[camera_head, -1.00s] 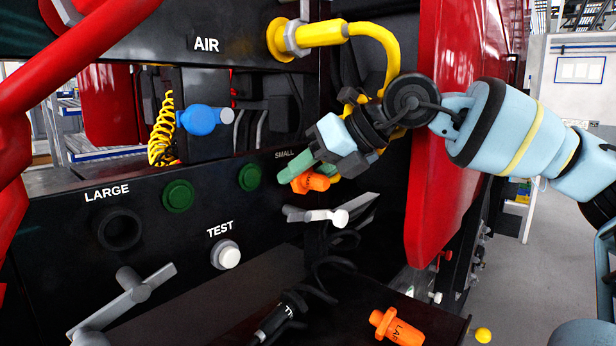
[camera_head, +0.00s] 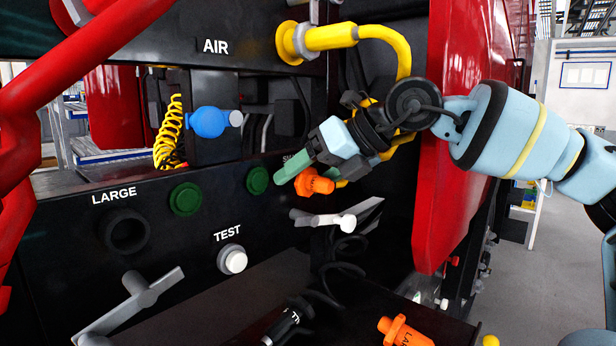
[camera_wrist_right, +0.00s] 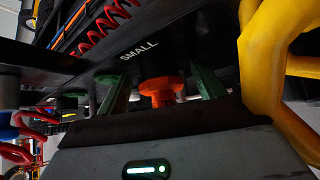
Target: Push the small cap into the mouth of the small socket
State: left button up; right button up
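The small orange cap (camera_head: 316,183) is at the front of the black panel below the SMALL label. Its wide flange faces the panel and its narrower body faces my right gripper. The small socket's mouth is hidden behind the cap, so I cannot tell how deep the cap sits. My right gripper (camera_wrist_right: 161,88) has its green fingers apart, one on each side of the cap (camera_wrist_right: 160,85). In the right wrist view a gap shows between the cap and each finger. My left gripper is not in view.
A yellow connector and hose (camera_head: 335,36) hang above my right wrist. A white-tipped lever (camera_head: 338,221) sticks out just below the cap. Another orange cap (camera_head: 403,331) lies on the lower ledge. The open LARGE socket (camera_head: 125,231) and a red panel (camera_head: 445,140) flank the area.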

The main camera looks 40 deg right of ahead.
jog(key=shift+s, duration=0.1)
jog(key=v, duration=0.7)
jog(key=shift+s+d+r, duration=0.2)
jog(key=shift+s+r, duration=0.05)
dwell(0.7)
